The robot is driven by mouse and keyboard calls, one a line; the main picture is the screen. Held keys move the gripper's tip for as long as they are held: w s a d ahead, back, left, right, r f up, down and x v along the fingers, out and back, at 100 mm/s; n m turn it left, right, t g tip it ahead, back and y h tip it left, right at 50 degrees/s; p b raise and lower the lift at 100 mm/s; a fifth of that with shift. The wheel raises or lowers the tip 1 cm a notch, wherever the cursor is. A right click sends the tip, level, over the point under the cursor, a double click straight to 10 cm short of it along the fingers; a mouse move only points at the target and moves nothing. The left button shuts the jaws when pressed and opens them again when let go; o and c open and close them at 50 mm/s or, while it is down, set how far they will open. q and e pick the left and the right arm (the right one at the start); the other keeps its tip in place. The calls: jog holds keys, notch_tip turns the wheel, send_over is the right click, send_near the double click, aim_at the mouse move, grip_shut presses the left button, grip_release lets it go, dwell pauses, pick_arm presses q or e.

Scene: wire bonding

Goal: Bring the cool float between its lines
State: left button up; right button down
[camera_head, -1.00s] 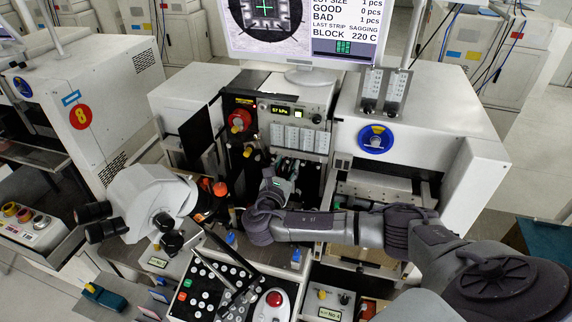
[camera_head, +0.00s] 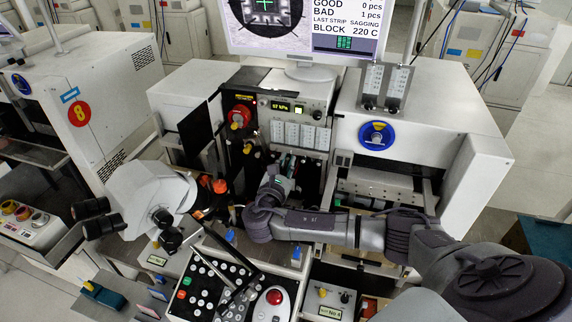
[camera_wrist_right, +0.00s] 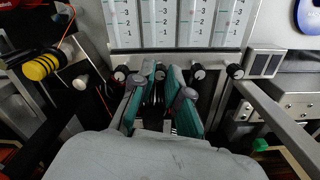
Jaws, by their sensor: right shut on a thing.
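The flowmeter panel (camera_head: 300,135) has several white scale plates side by side, seen close in the right wrist view (camera_wrist_right: 176,22). The floats cannot be made out, and I cannot tell which plate is for cool. A row of black knobs sits under the plates. My right gripper (camera_head: 286,166) is below the panel. In the wrist view its teal fingers (camera_wrist_right: 161,82) are shut around the second knob from the left (camera_wrist_right: 160,71), whose body is partly hidden between them. My left gripper is not in view.
A yellow-and-black knob (camera_wrist_right: 41,67) with thin wires is left of the flowmeters. A pressure display (camera_head: 281,106) sits above them. A microscope (camera_head: 150,195) and a black keypad (camera_head: 212,285) stand in front. A metal rail (camera_wrist_right: 280,120) runs close right of the gripper.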

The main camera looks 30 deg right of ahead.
jog(key=m+b, duration=0.2)
jog(key=m, duration=0.1)
jog(key=shift+f+m, duration=0.3)
jog(key=shift+f, duration=0.05)
jog(key=m+b, duration=0.3)
jog(key=shift+m, duration=0.3)
jog(key=m+b, duration=0.9)
jog(key=shift+f+b, duration=0.15)
jog(key=shift+b, duration=0.25)
jog(key=shift+r+m+b, duration=0.2)
jog(key=shift+m+b, duration=1.25)
jog(key=shift+m, duration=0.05)
jog(key=c, duration=1.2)
grip_release()
jog(key=shift+r, duration=0.1)
jog(key=shift+o, duration=0.2)
